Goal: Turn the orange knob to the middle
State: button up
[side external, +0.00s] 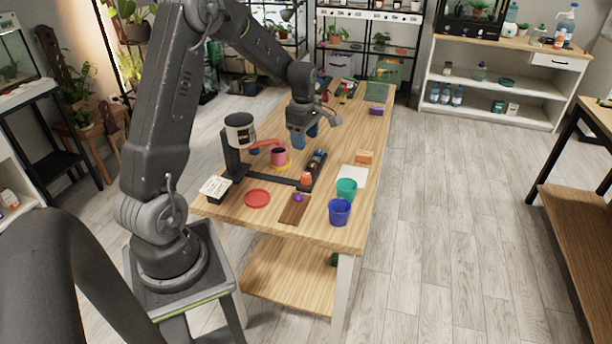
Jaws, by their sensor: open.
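The orange knob (306,178) sits at the near end of a dark panel (316,166) on the wooden table. The panel joins the black stand that carries a white and black container. My gripper (299,143) hangs above the table, over the far end of the panel. It is beyond the knob and apart from it. The jaws are open, and I see nothing held between them. The knob's pointer and markings are too small to read.
A pink pot (279,155) stands left of the panel, and the black stand (232,155) rises further left. A red saucer (257,198) lies at the near left. A teal pot (346,189) and a blue pot (340,211) stand at right, near an orange block (365,156).

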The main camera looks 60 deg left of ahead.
aim_at(306, 175)
jog(key=f, duration=1.4)
jog(key=shift+w+a, duration=0.2)
jog(key=shift+w, duration=0.1)
jog(key=c, duration=0.9)
